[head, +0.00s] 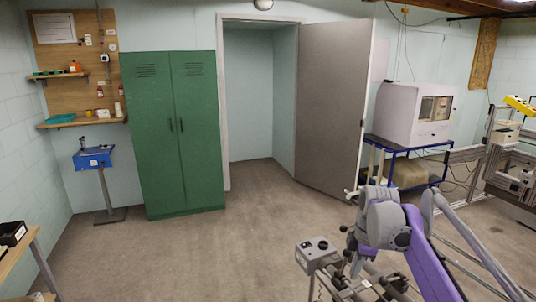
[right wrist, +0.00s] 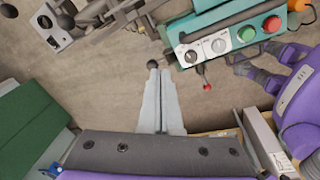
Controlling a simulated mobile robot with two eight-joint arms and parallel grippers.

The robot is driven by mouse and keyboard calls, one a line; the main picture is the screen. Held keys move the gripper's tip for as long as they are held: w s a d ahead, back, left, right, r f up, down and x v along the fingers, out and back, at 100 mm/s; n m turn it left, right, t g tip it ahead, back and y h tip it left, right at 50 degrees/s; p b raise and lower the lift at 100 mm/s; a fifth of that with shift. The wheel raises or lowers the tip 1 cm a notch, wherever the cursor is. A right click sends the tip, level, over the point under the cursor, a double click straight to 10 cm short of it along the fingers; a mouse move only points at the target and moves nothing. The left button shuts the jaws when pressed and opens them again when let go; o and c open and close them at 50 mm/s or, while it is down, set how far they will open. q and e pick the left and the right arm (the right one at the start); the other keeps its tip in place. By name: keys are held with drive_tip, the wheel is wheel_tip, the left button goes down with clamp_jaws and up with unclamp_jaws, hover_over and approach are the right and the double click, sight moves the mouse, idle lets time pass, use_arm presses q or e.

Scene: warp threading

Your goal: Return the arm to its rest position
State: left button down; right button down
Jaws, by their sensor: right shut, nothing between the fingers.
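My right arm, purple and grey, comes into the head view from the lower right and stands bent over the loom-like machine parts. Its right gripper (right wrist: 159,76) shows clearly in the right wrist view, with two pale grey fingers closed together and nothing between them. The fingertips appear close to a black ball knob (right wrist: 152,64); I cannot tell whether they touch it. In the head view the fingers are hard to make out. My left gripper and left arm are not in the head view.
A teal control panel (right wrist: 222,42) with green and red buttons lies near the fingers. A grey box with knobs (head: 318,252) stands at the lower middle. A green cabinet (head: 173,130), an open door (head: 330,105) and a white machine (head: 405,112) stand behind. The middle floor is clear.

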drive_tip(key=s+a+f+m+t, duration=0.1)
drive_tip(key=s+f+m, duration=0.3)
drive_tip(key=s, duration=0.5)
drive_tip(key=s+a+f+m+t, duration=0.2)
drive_tip(key=s+f+m, duration=0.3)
drive_tip(key=s+m, duration=0.2)
drive_tip(key=s+a+f+m+t, duration=0.1)
drive_tip(key=s+f+m, duration=0.4)
drive_tip(key=s, duration=0.6)
drive_tip(key=shift+s+a+m+t+h, duration=0.15)
drive_tip(key=shift+a+m+t+h, duration=0.15)
drive_tip(key=shift+a, duration=0.1)
drive_tip(key=shift+a, duration=0.1)
